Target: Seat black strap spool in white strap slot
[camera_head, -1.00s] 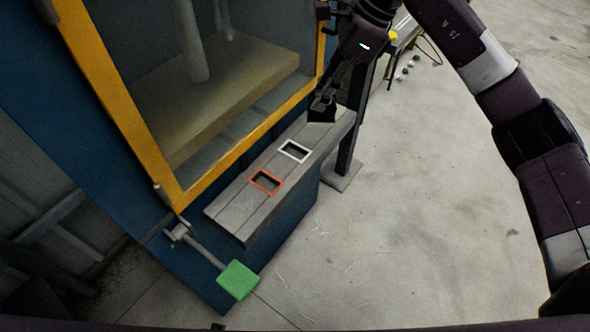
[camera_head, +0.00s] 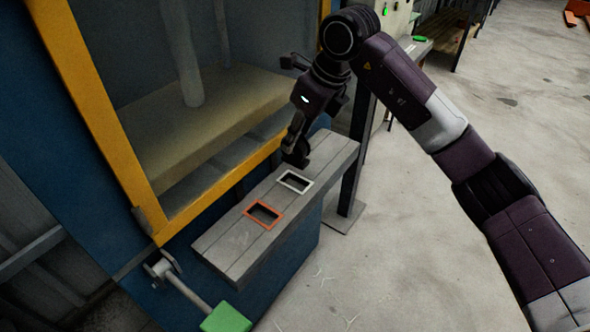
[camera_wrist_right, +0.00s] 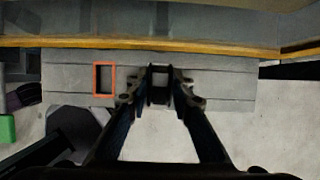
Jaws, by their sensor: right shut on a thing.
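The black strap spool (camera_head: 300,155) is held in my right gripper (camera_head: 293,146), which points down over the grey plank shelf. The spool is just beyond the far edge of the white strap slot (camera_head: 295,181) in the head view; I cannot tell its exact height. The white-framed slot looks empty there. In the right wrist view, the spool (camera_wrist_right: 159,86) sits between the fingertips of my right gripper (camera_wrist_right: 160,88), and the white slot cannot be made out. My left gripper is not in view.
An orange-framed slot (camera_head: 264,214) lies nearer on the same shelf (camera_head: 225,243). A yellow-framed machine opening (camera_head: 120,160) stands along the left side of the shelf. A green pad on a lever (camera_head: 226,318) is at the near end. Open floor lies to the right.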

